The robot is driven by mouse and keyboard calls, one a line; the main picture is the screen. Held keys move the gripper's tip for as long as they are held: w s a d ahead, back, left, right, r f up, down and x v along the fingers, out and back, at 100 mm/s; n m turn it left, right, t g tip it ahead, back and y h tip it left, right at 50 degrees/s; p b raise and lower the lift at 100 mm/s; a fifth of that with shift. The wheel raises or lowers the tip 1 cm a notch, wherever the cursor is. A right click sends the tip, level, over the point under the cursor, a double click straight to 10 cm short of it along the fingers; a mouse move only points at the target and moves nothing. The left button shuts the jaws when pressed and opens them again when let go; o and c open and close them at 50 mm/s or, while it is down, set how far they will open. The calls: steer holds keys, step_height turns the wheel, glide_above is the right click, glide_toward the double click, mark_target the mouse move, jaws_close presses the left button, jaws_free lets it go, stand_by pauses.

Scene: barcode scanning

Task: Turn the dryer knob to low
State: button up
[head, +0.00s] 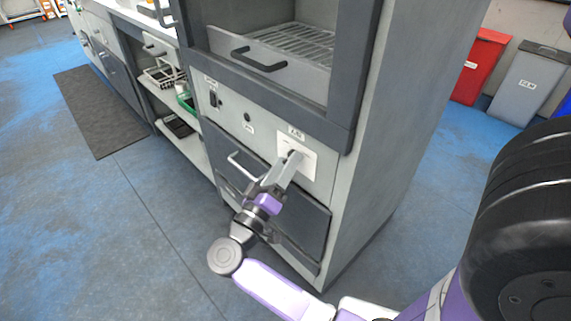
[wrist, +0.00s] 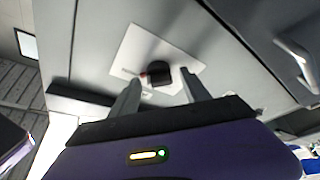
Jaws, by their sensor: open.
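The dryer (head: 318,187) is a tall grey cabinet with a dark-framed upper opening and a control panel below it. The dryer knob (wrist: 158,72) is a small black knob on a white square plate; in the wrist view it sits between and just beyond my fingertips. The white plate (head: 308,158) shows at the right of the panel in the head view, where my gripper mostly hides the knob. My gripper (head: 292,160) is open and empty, its fingers pointing at the plate; in the wrist view the two fingers (wrist: 160,85) stand either side of the knob. The knob's setting cannot be read.
A drawer with a light handle (head: 240,166) lies below the panel. A dark switch (head: 213,99) and small round button (head: 247,117) are at the panel's left. Red (head: 478,66) and grey (head: 530,80) bins stand at the right. The blue floor at left is clear around a dark mat (head: 98,110).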

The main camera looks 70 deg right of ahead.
steer(key=shift+d, duration=0.1)
jaws_close()
steer(key=shift+r, duration=0.1)
